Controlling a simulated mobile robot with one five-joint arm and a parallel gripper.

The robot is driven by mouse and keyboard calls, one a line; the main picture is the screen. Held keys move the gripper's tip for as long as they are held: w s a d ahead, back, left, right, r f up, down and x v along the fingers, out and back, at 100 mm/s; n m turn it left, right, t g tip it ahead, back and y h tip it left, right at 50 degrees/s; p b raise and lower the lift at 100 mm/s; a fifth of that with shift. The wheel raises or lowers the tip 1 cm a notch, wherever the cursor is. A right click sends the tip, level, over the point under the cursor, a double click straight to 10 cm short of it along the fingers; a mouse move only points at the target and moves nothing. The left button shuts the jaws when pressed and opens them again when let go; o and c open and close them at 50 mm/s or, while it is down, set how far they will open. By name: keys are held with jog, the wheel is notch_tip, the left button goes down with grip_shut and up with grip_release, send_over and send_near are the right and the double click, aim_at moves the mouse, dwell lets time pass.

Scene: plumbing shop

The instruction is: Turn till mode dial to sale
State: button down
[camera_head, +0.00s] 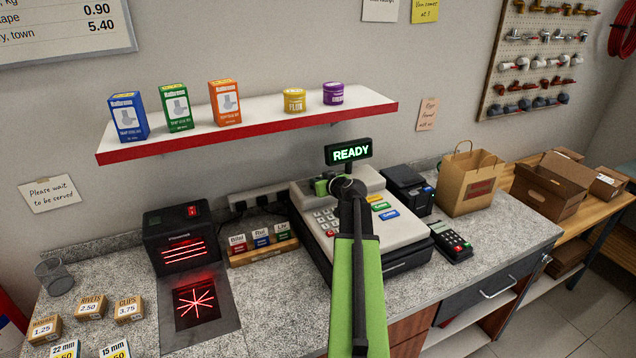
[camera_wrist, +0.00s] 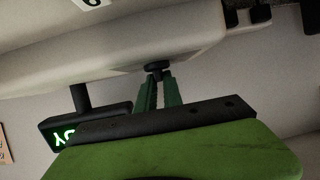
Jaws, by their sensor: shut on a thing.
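The beige till (camera_head: 405,232) stands on the counter, and its display (camera_head: 350,151) reads READY in green. My green arm reaches over the till's keys, and my gripper (camera_head: 328,186) is at the till's upper part, below the display. The mode dial is hidden by my arm in the head view. In the wrist view the picture is upside down: the dark dial (camera_wrist: 157,66) sits on the till's body (camera_wrist: 110,58), with my gripper (camera_wrist: 160,84) shut on it. The dial's markings and setting cannot be read.
A black scanner (camera_head: 180,235) and small coloured boxes (camera_head: 262,240) stand left of the till. A card reader (camera_head: 451,241), a black printer (camera_head: 407,188) and a paper bag (camera_head: 470,180) stand right. A red-edged shelf (camera_head: 250,133) overhangs behind.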

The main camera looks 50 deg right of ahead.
jog(key=shift+m+h, duration=0.4)
jog(key=c, duration=1.5)
grip_release()
jog(key=shift+w, duration=0.1)
jog(key=shift+a+g, duration=0.15)
jog(key=shift+g, duration=0.15)
